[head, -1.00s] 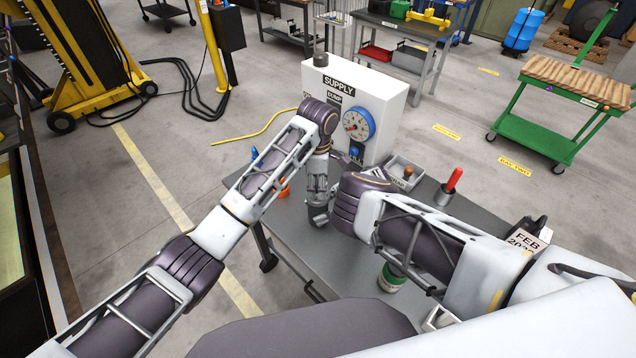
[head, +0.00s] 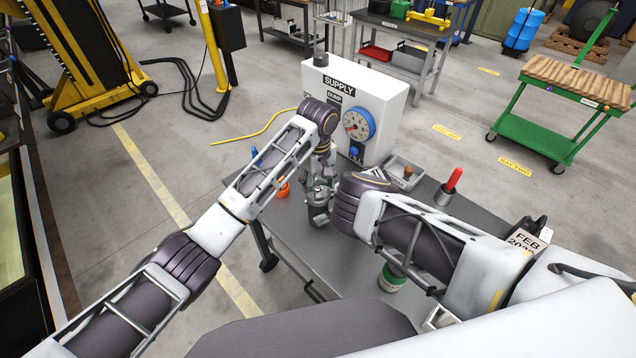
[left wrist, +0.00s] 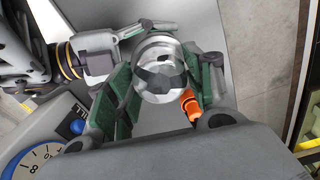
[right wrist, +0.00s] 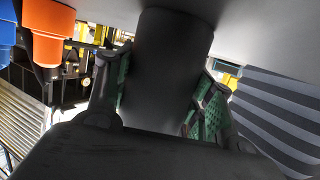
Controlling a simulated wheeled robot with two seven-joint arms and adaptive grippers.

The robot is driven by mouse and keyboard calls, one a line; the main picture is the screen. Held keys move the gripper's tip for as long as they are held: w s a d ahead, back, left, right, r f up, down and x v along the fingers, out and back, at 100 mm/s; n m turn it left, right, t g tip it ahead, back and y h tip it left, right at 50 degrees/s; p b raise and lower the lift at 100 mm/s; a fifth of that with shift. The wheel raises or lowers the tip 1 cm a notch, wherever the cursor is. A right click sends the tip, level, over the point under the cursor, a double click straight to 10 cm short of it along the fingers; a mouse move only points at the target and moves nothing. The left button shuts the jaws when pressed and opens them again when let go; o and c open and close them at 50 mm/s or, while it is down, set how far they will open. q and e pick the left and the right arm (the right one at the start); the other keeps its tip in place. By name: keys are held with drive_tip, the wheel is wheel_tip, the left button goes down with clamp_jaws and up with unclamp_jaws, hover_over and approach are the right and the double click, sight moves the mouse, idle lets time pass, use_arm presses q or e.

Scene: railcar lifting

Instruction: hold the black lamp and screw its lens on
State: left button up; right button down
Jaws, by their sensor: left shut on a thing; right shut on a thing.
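The clear round lens (left wrist: 160,65) sits between the green-padded fingers of my left gripper (left wrist: 158,85), which is shut on it. A dark shape shows through the glass. The black lamp (right wrist: 168,70) is a dark cylinder between the fingers of my right gripper (right wrist: 160,105), which is shut on it. In the head view my left gripper (head: 321,188) points down, directly above my right gripper (head: 320,212), over the table. The lens and lamp look in line, one above the other. I cannot tell how far the lens is seated, as the joint is hidden by the fingers.
The grey table (head: 310,255) carries the white supply box (head: 350,115) with its blue-rimmed gauge (head: 357,124), a small tray (head: 403,172), a red-handled tool (head: 453,182) and a green can (head: 392,278). An orange item (head: 283,190) stands close to the grippers' left.

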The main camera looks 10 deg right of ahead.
use_arm(q)
drive_tip(key=m, duration=0.5)
drive_tip(key=shift+w, duration=0.1)
drive_tip(key=m, duration=1.5)
drive_tip(key=o, duration=1)
drive_tip(key=shift+o, duration=0.2)
drive_tip(key=shift+r, duration=2.2)
